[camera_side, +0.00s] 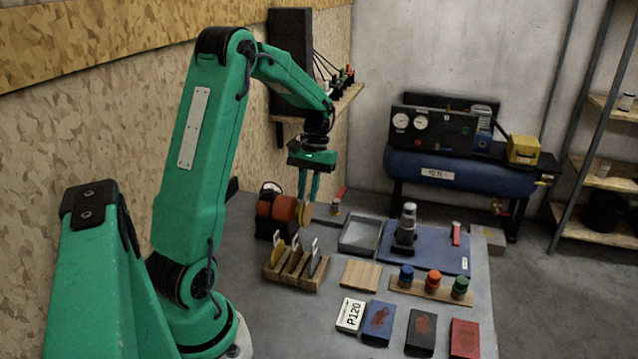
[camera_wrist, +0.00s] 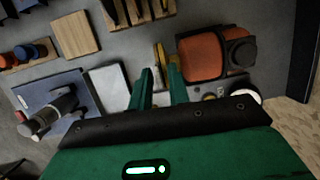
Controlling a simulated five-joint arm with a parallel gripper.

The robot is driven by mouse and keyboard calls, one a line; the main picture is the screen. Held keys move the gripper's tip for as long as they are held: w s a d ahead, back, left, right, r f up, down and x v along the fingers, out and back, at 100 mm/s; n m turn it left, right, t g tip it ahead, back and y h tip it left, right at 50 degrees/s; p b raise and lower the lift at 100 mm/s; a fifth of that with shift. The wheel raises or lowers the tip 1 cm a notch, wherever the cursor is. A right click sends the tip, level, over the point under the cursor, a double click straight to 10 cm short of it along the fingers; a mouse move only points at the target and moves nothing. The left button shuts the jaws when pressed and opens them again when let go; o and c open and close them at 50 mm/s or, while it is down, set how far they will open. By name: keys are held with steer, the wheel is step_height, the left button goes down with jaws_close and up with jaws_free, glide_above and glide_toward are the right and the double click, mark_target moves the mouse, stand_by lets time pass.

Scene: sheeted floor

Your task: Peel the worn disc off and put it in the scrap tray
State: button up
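A yellow disc (camera_side: 304,216) stands upright at the right face of an orange and black machine (camera_side: 278,207). In the wrist view the disc (camera_wrist: 159,55) shows nearly edge-on, beside the orange body (camera_wrist: 202,58). My gripper (camera_side: 307,198) points down just above the disc. In the wrist view its two fingers (camera_wrist: 160,70) are apart, with the disc's edge in line with the gap; I cannot tell whether either finger touches it. A shallow grey tray (camera_side: 344,248), probably the scrap tray, stands right of the machine and shows no contents. It also shows in the wrist view (camera_wrist: 108,90).
A wooden rack (camera_side: 293,279) with upright discs stands in front of the machine. A blue mat (camera_side: 440,256) carries a grey and black tool (camera_side: 407,225). A wooden block (camera_side: 361,274), coloured knobs on a strip (camera_side: 432,290) and several flat blocks (camera_side: 379,322) lie nearer the front.

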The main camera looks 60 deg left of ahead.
jaws_close()
steer(key=shift+w+d, duration=1.9)
steer(key=shift+d, duration=0.05)
stand_by(1.2)
steer(key=shift+w+d+y, duration=0.3)
steer(key=shift+w+d, duration=0.9)
steer(key=shift+w, duration=0.05)
steer(key=shift+w+d+r, duration=0.1)
